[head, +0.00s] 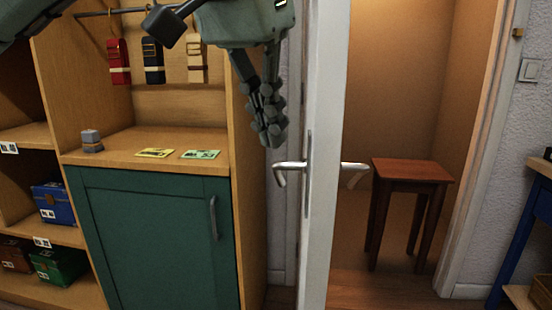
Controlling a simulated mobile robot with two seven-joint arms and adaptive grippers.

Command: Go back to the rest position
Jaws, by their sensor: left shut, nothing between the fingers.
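My left gripper (270,118) hangs in the upper middle of the head view, fingers pointing down. Its fingers are together with nothing between them. It is in front of the right edge of the wooden cabinet, left of the white door's edge and above the door handle. My arm comes in from the top left. My right gripper does not show.
The white door (325,150) stands open, its handle (292,168) sticking out below the gripper. The cabinet has a green door (150,240) and a shelf with a small grey object (91,141) and cards. A wooden stool (411,172) stands beyond the doorway.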

